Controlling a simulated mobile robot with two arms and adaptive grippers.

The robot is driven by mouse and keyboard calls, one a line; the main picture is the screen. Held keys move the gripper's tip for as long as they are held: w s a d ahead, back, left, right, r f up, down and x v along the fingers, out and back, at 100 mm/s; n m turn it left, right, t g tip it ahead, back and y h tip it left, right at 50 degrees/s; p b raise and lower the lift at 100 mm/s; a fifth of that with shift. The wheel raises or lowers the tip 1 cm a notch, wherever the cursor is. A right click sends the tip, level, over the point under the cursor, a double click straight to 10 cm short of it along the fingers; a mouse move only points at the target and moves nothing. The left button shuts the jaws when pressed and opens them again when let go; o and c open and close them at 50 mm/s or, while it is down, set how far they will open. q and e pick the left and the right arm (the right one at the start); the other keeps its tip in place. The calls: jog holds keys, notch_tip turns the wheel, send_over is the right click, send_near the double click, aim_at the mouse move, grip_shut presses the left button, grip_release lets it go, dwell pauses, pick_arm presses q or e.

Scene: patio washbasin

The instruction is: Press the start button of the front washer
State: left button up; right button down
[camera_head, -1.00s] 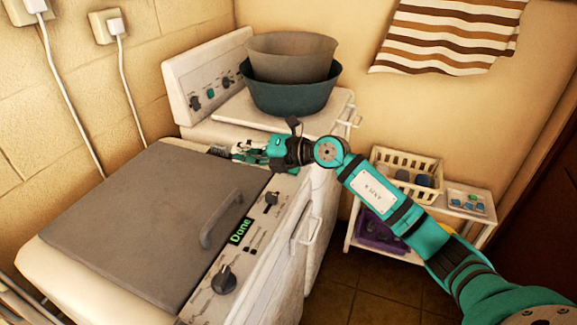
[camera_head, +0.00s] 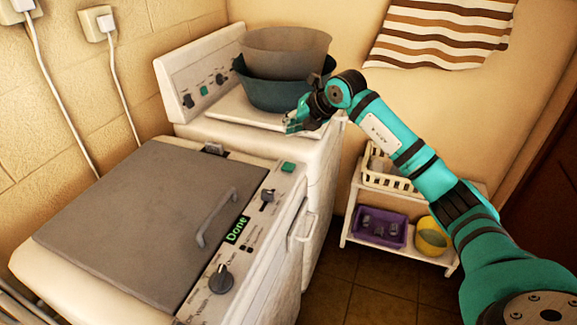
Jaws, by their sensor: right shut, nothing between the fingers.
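The front washer (camera_head: 285,230) is white with a closed grey lid (camera_head: 140,220). Its control strip has dark knobs (camera_head: 222,279) and a small display (camera_head: 238,229) with green "Done" text. A green square button (camera_head: 288,167) is at the strip's far end, uncovered. My right gripper (camera_head: 292,125) is shut and empty, above the far edge of the front washer and beside the rear washer's top, apart from the green button. My left gripper is out of view.
The rear washer (camera_head: 205,128) carries two stacked basins, grey (camera_head: 285,52) over dark teal (camera_head: 275,92). A white shelf (camera_head: 390,250) at right holds a basket (camera_head: 380,178), a purple tray (camera_head: 378,228) and a yellow bowl (camera_head: 431,238). Tiled floor is clear before it.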

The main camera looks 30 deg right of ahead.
aim_at(291, 164)
jog(key=shift+f+b, duration=2.8)
jog(key=shift+f, duration=1.55)
jog(key=shift+f+b, duration=0.3)
jog(key=shift+f, duration=0.1)
jog(key=shift+f+b, duration=0.4)
jog(key=shift+f, duration=0.1)
jog(key=shift+r, duration=0.1)
jog(key=shift+r+p, duration=0.65)
jog(key=shift+r, duration=0.2)
jog(key=shift+r+p, duration=1.65)
jog(key=shift+r, duration=0.9)
